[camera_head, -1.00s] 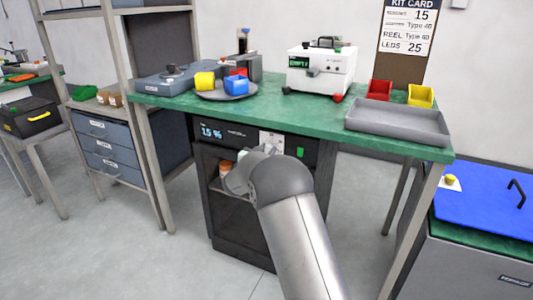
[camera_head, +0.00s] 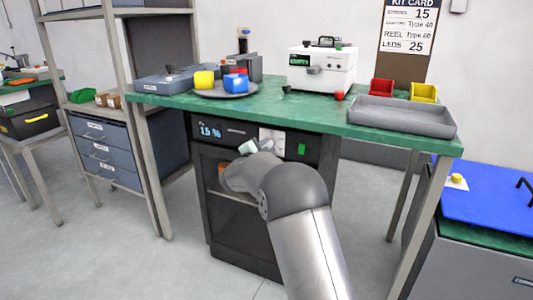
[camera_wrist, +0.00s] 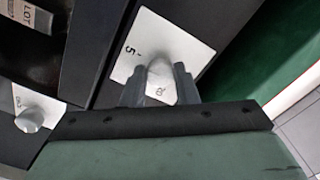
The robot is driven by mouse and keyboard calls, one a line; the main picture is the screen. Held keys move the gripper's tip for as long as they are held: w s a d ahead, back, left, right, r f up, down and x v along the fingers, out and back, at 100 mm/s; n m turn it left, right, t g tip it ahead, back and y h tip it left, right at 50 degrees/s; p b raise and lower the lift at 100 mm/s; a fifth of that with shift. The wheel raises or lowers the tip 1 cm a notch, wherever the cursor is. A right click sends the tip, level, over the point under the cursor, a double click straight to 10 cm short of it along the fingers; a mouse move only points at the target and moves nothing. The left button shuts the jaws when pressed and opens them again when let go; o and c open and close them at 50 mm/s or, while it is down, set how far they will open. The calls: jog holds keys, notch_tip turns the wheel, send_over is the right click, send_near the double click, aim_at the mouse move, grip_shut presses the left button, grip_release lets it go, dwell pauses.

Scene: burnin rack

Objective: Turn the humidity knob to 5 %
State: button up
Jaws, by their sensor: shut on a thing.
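The dark cabinet under the green bench has a display (camera_head: 210,131) that reads 15 %. A white dial plate (camera_head: 272,138) sits on its front panel, partly hidden by my arm. In the wrist view the dial plate (camera_wrist: 143,42) carries a "5" mark and a rounded grey knob (camera_wrist: 160,72). My gripper (camera_wrist: 160,88) is shut on this knob, one dark finger on each side. The knob's pointer direction is hard to tell. In the head view the fingers are hidden by my arm.
A second knob (camera_wrist: 32,118) on its own white plate sits at the left in the wrist view. A green switch (camera_head: 302,149) is right of the dial plate. The green bench top (camera_head: 310,110) overhangs the panel, with a grey tray (camera_head: 400,116) on it.

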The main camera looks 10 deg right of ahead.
jog(key=shift+m+b, duration=0.3)
jog(key=shift+m, duration=0.3)
jog(key=o, duration=1)
jog(key=p+v, duration=0.3)
jog(key=v, duration=1.4)
jog(key=shift+s, duration=0.2)
jog(key=shift+r, duration=0.15)
